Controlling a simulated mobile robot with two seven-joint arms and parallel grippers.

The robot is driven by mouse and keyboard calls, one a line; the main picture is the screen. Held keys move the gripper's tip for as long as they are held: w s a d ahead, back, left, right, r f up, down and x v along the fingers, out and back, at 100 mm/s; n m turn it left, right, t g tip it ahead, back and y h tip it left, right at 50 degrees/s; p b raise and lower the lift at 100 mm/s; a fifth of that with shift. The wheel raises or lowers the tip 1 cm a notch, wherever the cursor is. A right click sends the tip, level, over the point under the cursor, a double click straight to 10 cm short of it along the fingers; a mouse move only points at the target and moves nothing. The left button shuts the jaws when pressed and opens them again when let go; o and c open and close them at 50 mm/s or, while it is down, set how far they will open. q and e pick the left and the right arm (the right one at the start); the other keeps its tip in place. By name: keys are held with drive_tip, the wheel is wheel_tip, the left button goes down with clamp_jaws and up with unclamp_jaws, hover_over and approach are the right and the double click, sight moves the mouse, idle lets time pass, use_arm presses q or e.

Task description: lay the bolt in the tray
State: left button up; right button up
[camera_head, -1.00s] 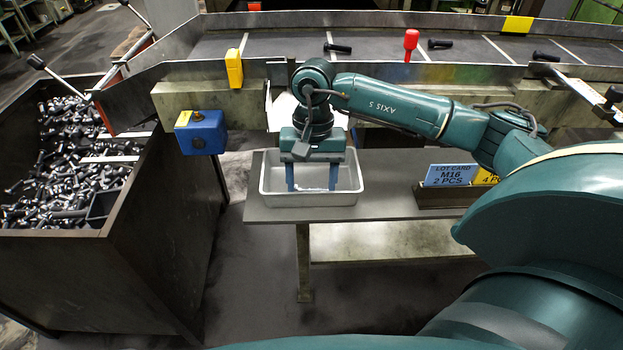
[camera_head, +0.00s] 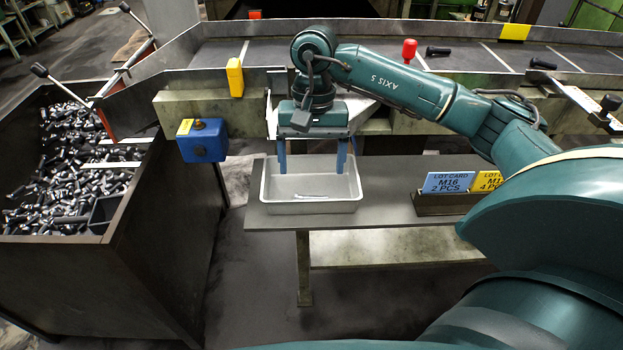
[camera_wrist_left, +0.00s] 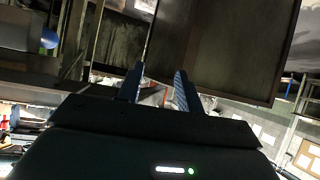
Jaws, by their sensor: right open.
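The grey metal tray (camera_head: 266,190) stands on the bench's left end. My right gripper (camera_head: 312,172) hangs over it, open, with two blue fingers spread wide and nothing between them. A thin, pale, shiny streak (camera_head: 312,196) shows on the tray floor below the fingers; it is too small to tell whether it is the bolt. My left gripper (camera_wrist_left: 159,72) shows in the left wrist view, its fingers apart and no object held between them. It is not in the head view.
A bin of loose bolts (camera_head: 70,165) stands at left. Dark bolts (camera_head: 437,51) lie on the conveyor (camera_head: 465,60) behind. A blue button box (camera_head: 203,142) hangs left of the tray. Lot cards (camera_head: 449,183) stand on the bench (camera_head: 390,213) at right.

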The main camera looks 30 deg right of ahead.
use_arm(q)
drive_tip(key=shift+w+d+r, duration=0.1)
drive_tip(key=shift+w+r, duration=0.1)
drive_tip(key=shift+r, duration=0.15)
use_arm(e)
wheel_tip(320, 180, up, 7)
drive_tip(key=shift+w+d+f, duration=0.15)
drive_tip(key=shift+w+d, duration=0.2)
use_arm(q)
drive_tip(key=shift+s+f, duration=0.1)
drive_tip(key=shift+f, duration=0.05)
use_arm(e)
drive_tip(key=shift+f, duration=0.1)
